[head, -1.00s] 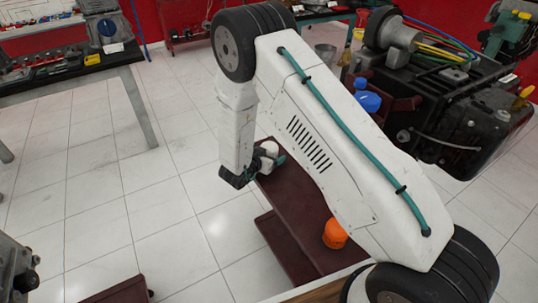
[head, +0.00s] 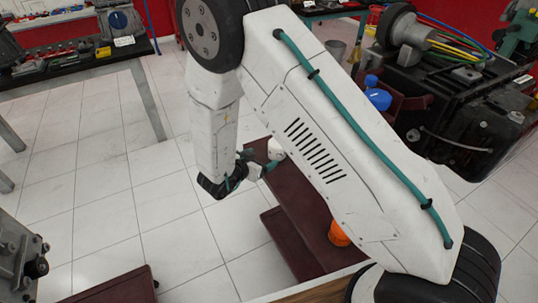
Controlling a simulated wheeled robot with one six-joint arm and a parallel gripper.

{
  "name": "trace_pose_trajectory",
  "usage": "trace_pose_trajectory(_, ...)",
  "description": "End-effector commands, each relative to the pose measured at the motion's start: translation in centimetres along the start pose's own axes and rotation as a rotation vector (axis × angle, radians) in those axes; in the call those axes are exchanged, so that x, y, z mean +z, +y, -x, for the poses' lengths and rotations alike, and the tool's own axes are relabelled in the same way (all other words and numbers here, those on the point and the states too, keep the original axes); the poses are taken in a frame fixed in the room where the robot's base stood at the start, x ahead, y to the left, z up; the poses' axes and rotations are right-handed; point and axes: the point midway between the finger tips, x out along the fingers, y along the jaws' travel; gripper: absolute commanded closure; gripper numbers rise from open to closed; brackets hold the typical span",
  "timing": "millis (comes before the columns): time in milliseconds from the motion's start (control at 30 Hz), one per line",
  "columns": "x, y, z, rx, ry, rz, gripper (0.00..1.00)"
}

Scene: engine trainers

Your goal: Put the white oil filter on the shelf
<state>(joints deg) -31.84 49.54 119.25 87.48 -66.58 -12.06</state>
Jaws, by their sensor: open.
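A small white rounded thing, which looks like the white oil filter (head: 276,148), shows at the far end of the dark red shelf (head: 290,190). It is partly hidden by my gripper and arm. My gripper (head: 261,163), with teal fingers, is open beside it, on its near left side. I cannot tell whether the fingers touch it or stand around it. The shelf has a lower step on its left, and my arm covers much of its right side.
An orange filter (head: 338,234) stands on the shelf beside my arm. Blue parts (head: 377,97) and a large black engine (head: 460,110) are behind on the right. A workbench (head: 75,75) with tools stands at back left.

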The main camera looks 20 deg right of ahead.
Motion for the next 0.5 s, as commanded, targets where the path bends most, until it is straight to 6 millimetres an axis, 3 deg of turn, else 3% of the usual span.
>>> trace_pose_trajectory(267,-0.5,-0.3,0.5,-0.016,-0.019,-0.010,0.19)
trace_pose_trajectory(367,-2.2,-1.8,0.7,-0.083,-0.082,-0.042,0.19)
trace_pose_trajectory(500,-6.7,-4.7,2.0,-0.259,-0.242,-0.098,0.19)
